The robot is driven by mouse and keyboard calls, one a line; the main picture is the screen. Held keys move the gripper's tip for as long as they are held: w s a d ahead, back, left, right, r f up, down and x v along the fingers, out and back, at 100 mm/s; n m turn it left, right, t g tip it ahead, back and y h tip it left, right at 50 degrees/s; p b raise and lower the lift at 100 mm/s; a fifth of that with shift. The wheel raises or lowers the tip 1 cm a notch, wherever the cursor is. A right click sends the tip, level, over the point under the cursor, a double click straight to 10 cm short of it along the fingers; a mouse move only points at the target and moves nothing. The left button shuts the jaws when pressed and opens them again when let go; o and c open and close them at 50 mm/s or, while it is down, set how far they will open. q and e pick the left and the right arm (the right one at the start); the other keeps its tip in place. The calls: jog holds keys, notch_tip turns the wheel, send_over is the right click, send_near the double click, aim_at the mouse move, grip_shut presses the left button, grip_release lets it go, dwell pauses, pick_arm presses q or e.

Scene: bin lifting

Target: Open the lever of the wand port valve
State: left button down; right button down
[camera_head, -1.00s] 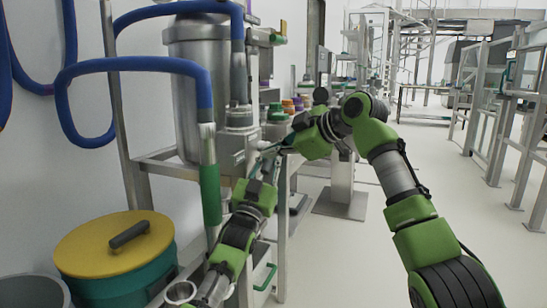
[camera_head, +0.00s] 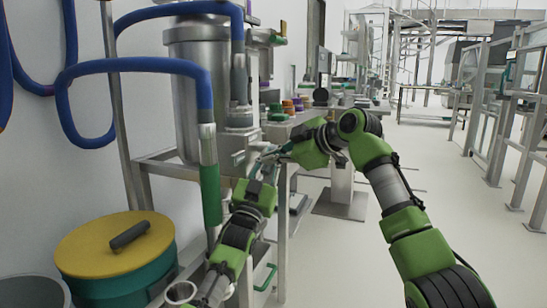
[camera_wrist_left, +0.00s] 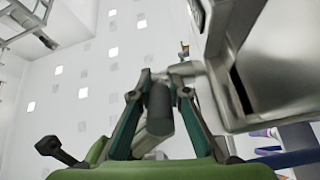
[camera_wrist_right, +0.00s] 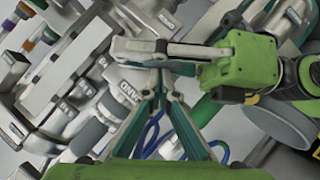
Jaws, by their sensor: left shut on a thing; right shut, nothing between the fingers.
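My left gripper (camera_head: 258,172) is beside the steel equipment in the head view. In the left wrist view its fingers (camera_wrist_left: 163,84) are shut around a dark grey cylindrical part (camera_wrist_left: 160,108). I cannot tell whether this part is the valve lever. My right gripper (camera_head: 280,153) is close to the left one, coming from the right. In the right wrist view its fingers (camera_wrist_right: 160,92) are shut and empty, with tips close to or against the left gripper's fingers. Labelled steel port fittings (camera_wrist_right: 92,125), one marked "WAND", lie behind them. The lever cannot be clearly made out.
A tall steel vessel (camera_head: 196,80) with blue hoses (camera_head: 140,65) stands at the left. A yellow-lidded bin (camera_head: 85,245) is below it. Several coloured items stand on a bench behind my grippers. The floor at the right is clear up to metal railings (camera_head: 525,120).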

pick_arm(q)
jog(key=c, duration=2.2)
grip_release()
jog(key=shift+s+a, duration=0.1)
jog(key=shift+a, duration=0.1)
pick_arm(e)
jog(key=shift+w+d+f, duration=0.2)
jog(key=shift+d+f, duration=0.1)
jog(key=shift+f, duration=0.35)
pick_arm(q)
jog(key=shift+f, duration=0.1)
